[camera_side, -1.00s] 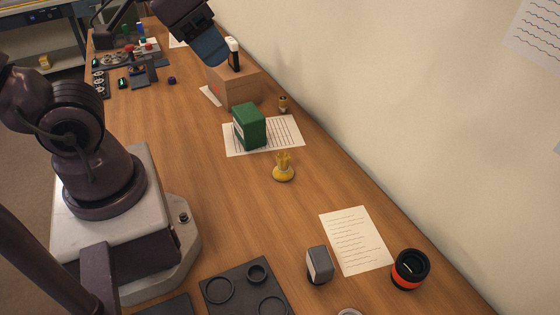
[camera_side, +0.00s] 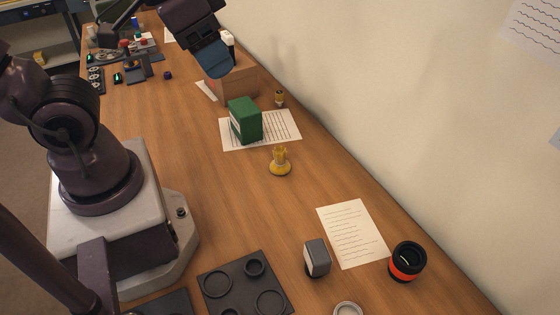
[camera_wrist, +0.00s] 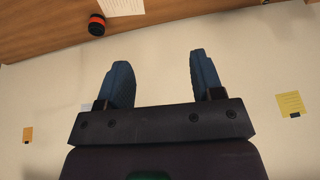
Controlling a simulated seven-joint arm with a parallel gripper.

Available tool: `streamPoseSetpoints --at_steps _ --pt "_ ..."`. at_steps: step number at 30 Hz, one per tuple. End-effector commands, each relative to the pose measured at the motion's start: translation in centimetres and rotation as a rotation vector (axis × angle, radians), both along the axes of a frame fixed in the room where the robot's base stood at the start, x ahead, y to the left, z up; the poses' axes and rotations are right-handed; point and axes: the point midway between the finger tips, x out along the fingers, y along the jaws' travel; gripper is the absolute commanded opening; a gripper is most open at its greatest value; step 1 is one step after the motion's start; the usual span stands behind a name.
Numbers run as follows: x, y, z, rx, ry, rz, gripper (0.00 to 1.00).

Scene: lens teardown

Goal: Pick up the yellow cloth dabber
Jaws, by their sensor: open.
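The yellow dabber (camera_side: 280,163), with a round base and a ragged top, stands upright on the wooden table in the side view, in front of the green box. It is not visible in the wrist view. My gripper (camera_side: 217,64) is high over the far part of the table, by the cardboard box and well apart from the dabber. In the wrist view my gripper (camera_wrist: 160,62) shows two blue fingers spread apart with nothing between them.
A green box (camera_side: 244,121) stands on a printed sheet. A grey block (camera_side: 317,258), an orange-black ring (camera_side: 407,262) and a dark tray (camera_side: 243,286) are nearer. The wall (camera_side: 420,110) borders the right side.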

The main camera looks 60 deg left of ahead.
Motion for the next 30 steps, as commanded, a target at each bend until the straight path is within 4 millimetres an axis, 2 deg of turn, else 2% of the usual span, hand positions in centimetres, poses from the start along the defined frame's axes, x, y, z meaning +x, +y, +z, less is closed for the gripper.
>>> streamPoseSetpoints --at_steps 6,13,23,30 --pt "2.6 -1.5 -4.6 0.080 0.272 -0.123 0.61" --pt "4.8 -1.8 -9.8 0.275 0.563 -0.296 0.61" --pt "7.4 -0.7 -17.9 0.673 0.978 -0.587 0.61" --pt "9.8 0.8 -23.1 1.048 1.265 -0.798 0.61"
